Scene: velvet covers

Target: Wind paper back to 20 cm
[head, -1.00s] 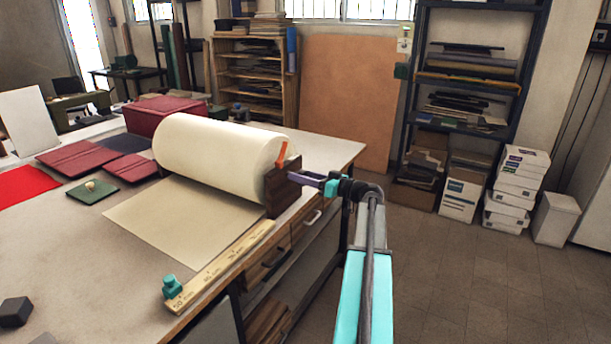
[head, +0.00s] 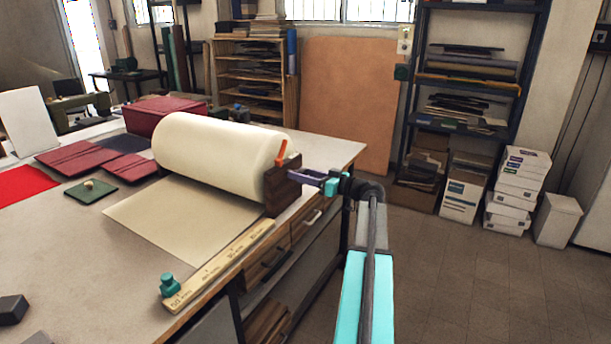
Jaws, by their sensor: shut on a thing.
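A large cream paper roll (head: 222,156) lies on the worktable, with a dark wooden end block (head: 283,186) at its right end and an orange pointer (head: 281,152) above it. A flat sheet of paper (head: 180,215) runs from under the roll toward the front left. A wooden ruler (head: 222,264) lies along the sheet's right side, with a teal stop (head: 170,286) near its front end. Its markings are too small to read surely. My gripper (head: 308,177) is at the outer side of the end block, shut on a small part there, likely the roll's crank, mostly hidden.
Maroon covers (head: 85,156), a maroon box (head: 165,112), a green pad (head: 92,190) with a knob and a red cloth (head: 20,182) lie at the left. A dark block (head: 12,309) is at front left. Open floor lies right of the table, before boxes and shelves.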

